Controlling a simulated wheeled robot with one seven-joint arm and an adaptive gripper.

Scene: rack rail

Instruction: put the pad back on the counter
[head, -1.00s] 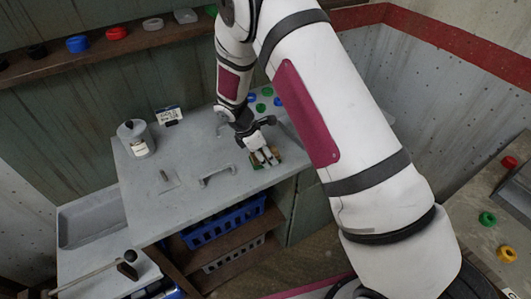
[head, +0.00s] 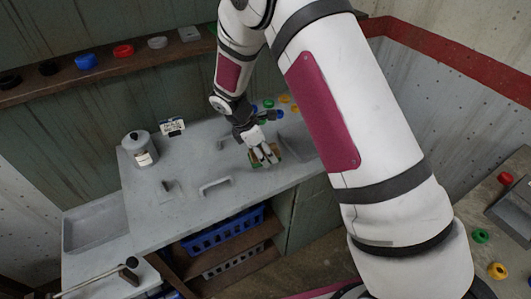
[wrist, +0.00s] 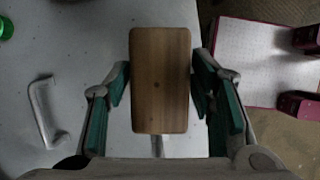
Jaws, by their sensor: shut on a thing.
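The pad is a flat wooden-faced rectangle (wrist: 160,80), upright in the wrist view between the green-lined fingers of my gripper (wrist: 163,95). My gripper is shut on it by its two long sides. In the head view my gripper (head: 264,157) is over the right part of the grey counter (head: 180,212), near its front edge, and the pad is mostly hidden by the fingers. I cannot tell how high the pad is above the counter.
A grey handle (head: 215,186) is on the counter left of my gripper, with a small bracket (head: 172,190) beyond. Coloured rings (head: 284,100) lie behind my gripper.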

